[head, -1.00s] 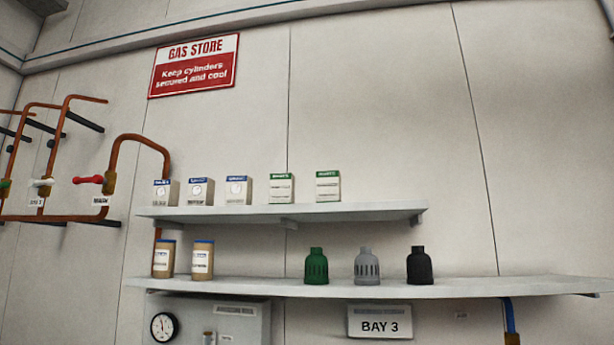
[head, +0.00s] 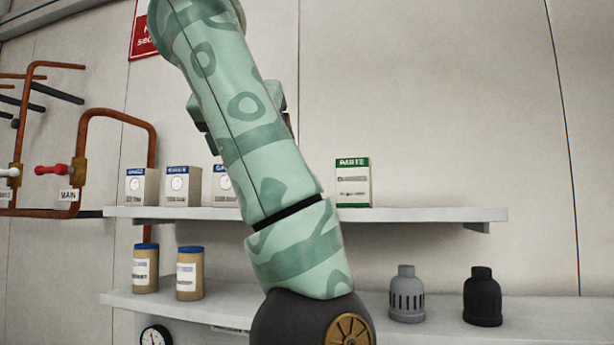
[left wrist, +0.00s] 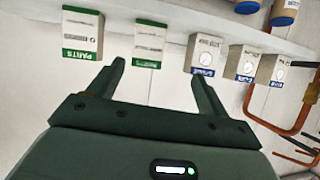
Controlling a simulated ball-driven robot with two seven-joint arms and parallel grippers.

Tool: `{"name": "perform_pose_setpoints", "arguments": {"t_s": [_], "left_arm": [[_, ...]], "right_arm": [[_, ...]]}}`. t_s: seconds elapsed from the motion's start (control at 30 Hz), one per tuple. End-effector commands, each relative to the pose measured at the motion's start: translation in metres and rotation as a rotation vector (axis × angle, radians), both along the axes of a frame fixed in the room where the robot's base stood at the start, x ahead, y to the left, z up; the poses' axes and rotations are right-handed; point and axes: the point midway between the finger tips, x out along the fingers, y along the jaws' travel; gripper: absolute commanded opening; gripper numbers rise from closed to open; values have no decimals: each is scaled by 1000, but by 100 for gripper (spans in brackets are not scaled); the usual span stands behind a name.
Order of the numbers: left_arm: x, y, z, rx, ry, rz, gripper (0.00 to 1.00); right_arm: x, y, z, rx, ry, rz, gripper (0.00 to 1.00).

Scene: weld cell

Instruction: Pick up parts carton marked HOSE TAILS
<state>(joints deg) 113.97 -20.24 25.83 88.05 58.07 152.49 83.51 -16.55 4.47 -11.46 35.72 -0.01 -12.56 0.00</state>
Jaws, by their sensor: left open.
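Two white-and-tan cartons with green PARTS bands stand on the upper shelf; their small print is too blurred to tell which reads HOSE TAILS. One (head: 352,185) shows right of my left arm in the head view, and at the left of the upside-down left wrist view (left wrist: 82,33). The other green-banded carton (left wrist: 150,43) is hidden behind my arm in the head view; in the wrist view it stands beyond the gap between my fingers. My left gripper (left wrist: 157,72) is open and empty, apart from the cartons. My right gripper is not in view.
Three blue-banded gauge cartons (head: 182,186) stand left on the upper shelf (head: 430,214). Copper pipes (head: 85,150) are at left. The upper shelf's right end is clear.

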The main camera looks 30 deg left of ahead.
Motion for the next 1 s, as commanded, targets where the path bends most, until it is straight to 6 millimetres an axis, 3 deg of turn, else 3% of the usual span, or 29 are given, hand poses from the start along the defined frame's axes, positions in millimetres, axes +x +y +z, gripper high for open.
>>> {"name": "perform_pose_setpoints", "arguments": {"t_s": [0.1, 0.23, 0.5, 0.77, 1.0], "left_arm": [[-1, -10, 11, -48, -54, -38, 78], [20, -3, 2, -50, -52, -38, 78], [76, 13, -20, -44, -50, -35, 78], [99, 19, -30, -45, -52, -38, 78], [133, 27, -43, -43, -49, -37, 78]], "right_arm": [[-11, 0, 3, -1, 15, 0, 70], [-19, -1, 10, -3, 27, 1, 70], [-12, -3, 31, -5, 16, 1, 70], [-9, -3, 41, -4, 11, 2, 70], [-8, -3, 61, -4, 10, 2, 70]]}}
